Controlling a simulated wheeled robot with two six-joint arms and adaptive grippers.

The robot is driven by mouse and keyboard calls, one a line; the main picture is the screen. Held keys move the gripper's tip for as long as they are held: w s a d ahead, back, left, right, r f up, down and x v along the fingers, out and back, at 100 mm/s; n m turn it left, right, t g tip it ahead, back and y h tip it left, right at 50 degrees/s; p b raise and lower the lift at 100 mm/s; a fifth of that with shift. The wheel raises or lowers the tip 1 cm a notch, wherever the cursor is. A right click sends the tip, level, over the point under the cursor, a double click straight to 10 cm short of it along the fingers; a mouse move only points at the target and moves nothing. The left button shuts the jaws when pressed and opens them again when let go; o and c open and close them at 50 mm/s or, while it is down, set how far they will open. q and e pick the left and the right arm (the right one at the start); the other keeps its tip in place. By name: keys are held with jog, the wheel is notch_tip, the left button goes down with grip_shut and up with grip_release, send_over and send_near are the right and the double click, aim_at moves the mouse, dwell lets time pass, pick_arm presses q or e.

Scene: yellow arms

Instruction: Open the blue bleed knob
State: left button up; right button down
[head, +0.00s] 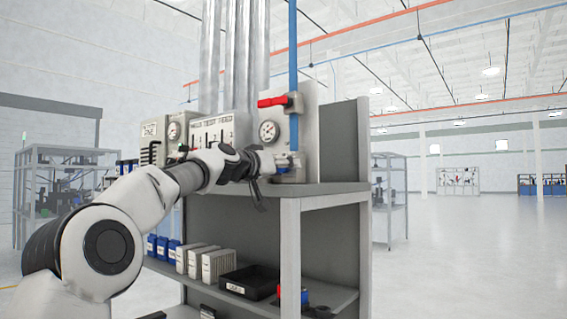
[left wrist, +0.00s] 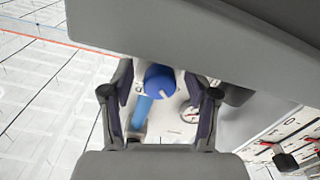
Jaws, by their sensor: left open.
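The blue bleed knob (left wrist: 160,79) shows as a round blue cap with a white mark in the left wrist view. My left gripper (left wrist: 160,95) is open, with one finger on each side of the knob and visible gaps between. In the head view my left gripper (head: 279,166) is at the foot of the blue vertical pipe (head: 292,50), just above the bench top. There the knob is mostly hidden by the gripper. I cannot tell how deep the knob sits between the fingers. My right gripper is not in view.
A red-handled valve (head: 272,101) sits on the pipe above my gripper. A round gauge (head: 269,131) is on the panel close behind. The grey bench (head: 325,189) has a side panel (head: 345,150) to the right. A black tray (head: 249,281) is on the lower shelf.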

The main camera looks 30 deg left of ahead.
pick_arm(q)
jog(key=shift+s+a+r, duration=0.1)
jog(key=shift+s+r, duration=0.1)
jog(key=shift+s, duration=0.3)
jog(key=shift+c, duration=1)
jog(key=shift+s+r, duration=0.1)
jog(key=shift+s, duration=0.15)
grip_shut()
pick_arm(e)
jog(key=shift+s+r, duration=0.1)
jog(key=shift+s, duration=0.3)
